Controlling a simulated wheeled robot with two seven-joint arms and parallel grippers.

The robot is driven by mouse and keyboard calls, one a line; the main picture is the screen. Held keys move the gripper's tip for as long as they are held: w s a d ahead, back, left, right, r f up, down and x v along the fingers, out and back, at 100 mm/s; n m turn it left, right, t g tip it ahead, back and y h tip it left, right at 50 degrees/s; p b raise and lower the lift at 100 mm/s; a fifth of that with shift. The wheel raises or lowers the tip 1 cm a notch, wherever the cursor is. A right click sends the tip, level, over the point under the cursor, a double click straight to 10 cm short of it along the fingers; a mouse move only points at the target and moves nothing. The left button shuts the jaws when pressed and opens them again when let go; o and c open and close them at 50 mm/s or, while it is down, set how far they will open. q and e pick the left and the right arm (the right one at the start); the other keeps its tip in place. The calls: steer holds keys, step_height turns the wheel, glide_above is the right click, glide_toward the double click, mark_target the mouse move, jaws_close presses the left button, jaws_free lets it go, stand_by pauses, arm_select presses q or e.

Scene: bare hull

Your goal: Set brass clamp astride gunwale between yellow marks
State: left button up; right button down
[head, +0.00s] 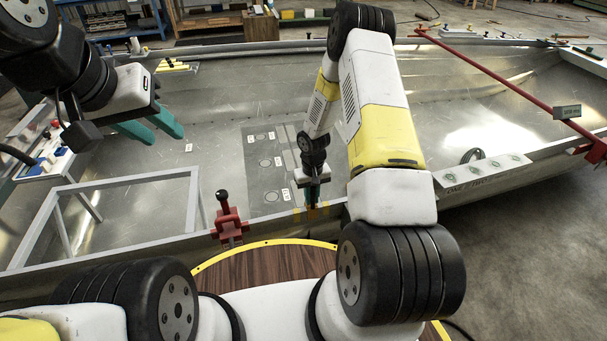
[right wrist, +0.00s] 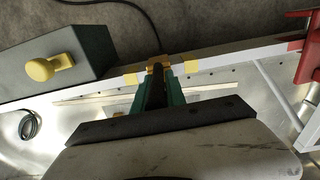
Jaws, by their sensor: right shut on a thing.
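The brass clamp (right wrist: 159,64) is held in the teal fingers of my right gripper (right wrist: 160,92), which is shut on it. In the right wrist view the clamp is at the pale gunwale (right wrist: 225,58), between the left yellow mark (right wrist: 130,79) and the right yellow mark (right wrist: 191,66). I cannot tell whether it straddles the rim or hovers just above it. In the head view my right gripper (head: 312,192) points down at the near gunwale, the clamp small and partly hidden. My left gripper (head: 150,130) is open and empty above the hull.
A red clamp (head: 229,226) sits on the near gunwale, left of the brass clamp. A dark box with a yellow knob (right wrist: 54,68) is beside the gunwale in the right wrist view. A grey frame (head: 115,185) stands at left and a red bar (head: 500,80) crosses the hull at right.

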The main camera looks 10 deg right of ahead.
steer(key=c, duration=1.3)
jaws_free()
steer(key=shift+r, duration=3.9)
steer(key=shift+r, duration=0.1)
steer(key=s+r+t, duration=0.1)
steer(key=s+r, duration=0.1)
steer(key=r, duration=1)
steer(key=s+r+t, duration=0.2)
steer(key=s+r, duration=0.1)
steer(key=r, duration=1)
steer(key=s+r+t, duration=0.1)
steer(key=s+r, duration=0.3)
steer(key=s, duration=0.2)
steer(key=s+a+r+t+y, duration=0.1)
steer(key=s+r, duration=0.4)
steer(key=s, duration=0.1)
steer(key=s+a+r+t+y, duration=0.1)
steer(key=s+r, duration=0.4)
steer(key=s, duration=0.2)
steer(key=shift+a+r+m, duration=0.1)
steer(key=shift+r+m, duration=0.15)
steer(key=shift+m, duration=0.15)
